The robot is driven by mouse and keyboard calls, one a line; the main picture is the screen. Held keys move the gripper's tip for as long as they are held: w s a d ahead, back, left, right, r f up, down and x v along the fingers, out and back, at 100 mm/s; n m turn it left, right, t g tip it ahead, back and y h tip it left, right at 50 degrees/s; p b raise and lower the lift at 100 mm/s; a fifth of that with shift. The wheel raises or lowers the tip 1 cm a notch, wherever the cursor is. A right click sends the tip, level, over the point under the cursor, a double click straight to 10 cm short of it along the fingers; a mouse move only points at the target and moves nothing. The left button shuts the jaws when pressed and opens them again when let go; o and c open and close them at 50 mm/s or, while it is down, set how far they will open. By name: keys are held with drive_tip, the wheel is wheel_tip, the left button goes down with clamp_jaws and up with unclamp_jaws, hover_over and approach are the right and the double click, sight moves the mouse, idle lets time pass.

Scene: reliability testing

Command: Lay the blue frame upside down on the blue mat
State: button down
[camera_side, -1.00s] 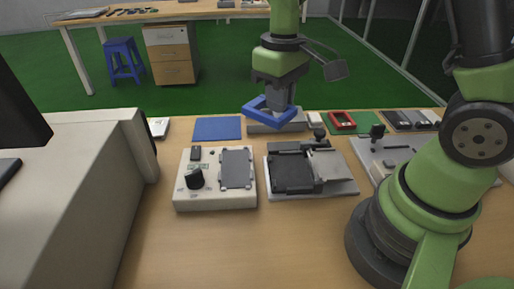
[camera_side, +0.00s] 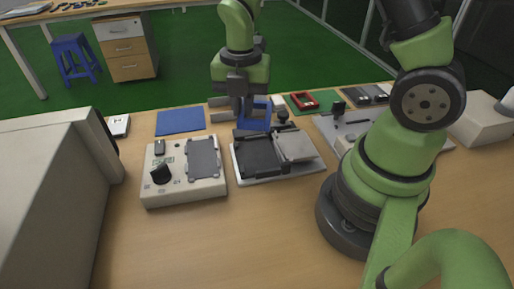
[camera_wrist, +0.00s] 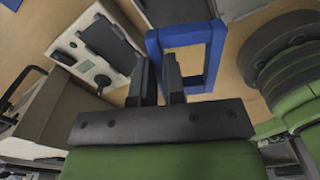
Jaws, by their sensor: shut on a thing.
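The blue frame (camera_side: 262,115) is an open rectangle held in my gripper (camera_side: 243,118). In the side view it stands on edge, roughly vertical, beside the fingers and behind the black fixture. In the wrist view, the blue frame (camera_wrist: 218,52) extends past the fingertips, and my gripper (camera_wrist: 161,62) is shut on its left side bar. The blue mat (camera_side: 180,121) lies flat and bare at the back of the table, left of my gripper.
A white box with a black knob (camera_side: 160,185) stands in front of the mat. A black fixture with a grey plate (camera_side: 262,157) is beside it. A red frame (camera_side: 304,101) lies on a green mat (camera_side: 325,97) at the back right.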

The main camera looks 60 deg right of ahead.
sight(246, 155)
drive_tip(key=n, duration=0.3)
drive_tip(key=shift+s+f+n, duration=0.1)
drive_tip(key=shift+f+n, duration=0.3)
drive_tip(key=shift+f, duration=4.8)
drive_tip(key=shift+f, duration=0.15)
drive_tip(key=c, duration=1.2)
unclamp_jaws()
